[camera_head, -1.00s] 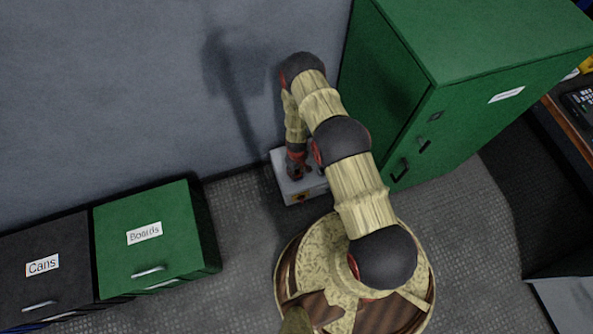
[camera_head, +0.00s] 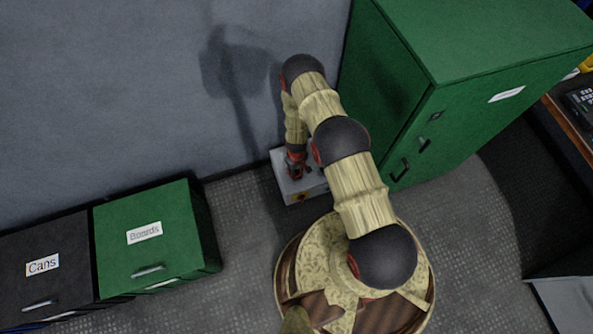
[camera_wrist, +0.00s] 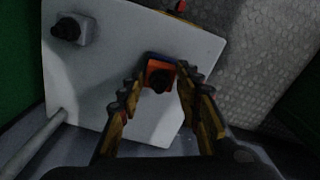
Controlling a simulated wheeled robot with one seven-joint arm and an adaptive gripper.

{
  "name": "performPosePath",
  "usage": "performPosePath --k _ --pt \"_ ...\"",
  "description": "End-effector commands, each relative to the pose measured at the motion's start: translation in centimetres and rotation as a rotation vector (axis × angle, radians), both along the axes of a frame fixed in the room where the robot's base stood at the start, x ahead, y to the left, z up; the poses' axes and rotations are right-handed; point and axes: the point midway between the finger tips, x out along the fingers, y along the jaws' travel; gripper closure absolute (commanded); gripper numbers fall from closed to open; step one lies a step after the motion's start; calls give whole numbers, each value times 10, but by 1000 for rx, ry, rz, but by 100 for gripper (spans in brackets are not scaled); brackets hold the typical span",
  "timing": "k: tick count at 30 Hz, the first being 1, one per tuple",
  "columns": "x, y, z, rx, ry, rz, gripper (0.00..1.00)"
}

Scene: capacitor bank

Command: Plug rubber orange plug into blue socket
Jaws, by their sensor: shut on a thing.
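In the wrist view the orange plug (camera_wrist: 157,68), with a dark round end, is between the two fingers of my gripper (camera_wrist: 160,80). My gripper is shut on it. A thin strip of blue, the blue socket (camera_wrist: 150,56), shows along the plug's upper edge; the plug covers most of it. The plug is lined up over the socket, but I cannot tell how deep it sits. In the head view my gripper (camera_head: 297,170) points down at the white box (camera_head: 288,192); the plug and socket are hidden there.
A tall green cabinet (camera_head: 440,130) stands close on the right, a grey wall (camera_head: 120,90) behind. Green (camera_head: 150,235) and black (camera_head: 45,265) drawer boxes stand left.

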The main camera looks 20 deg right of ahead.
Motion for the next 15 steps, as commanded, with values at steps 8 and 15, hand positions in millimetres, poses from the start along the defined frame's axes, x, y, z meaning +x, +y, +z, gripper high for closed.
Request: performPosePath --k 8,15 --pt "1 0 -2 0 -1 0 57" --pt "0 0 -2 0 0 1 44"
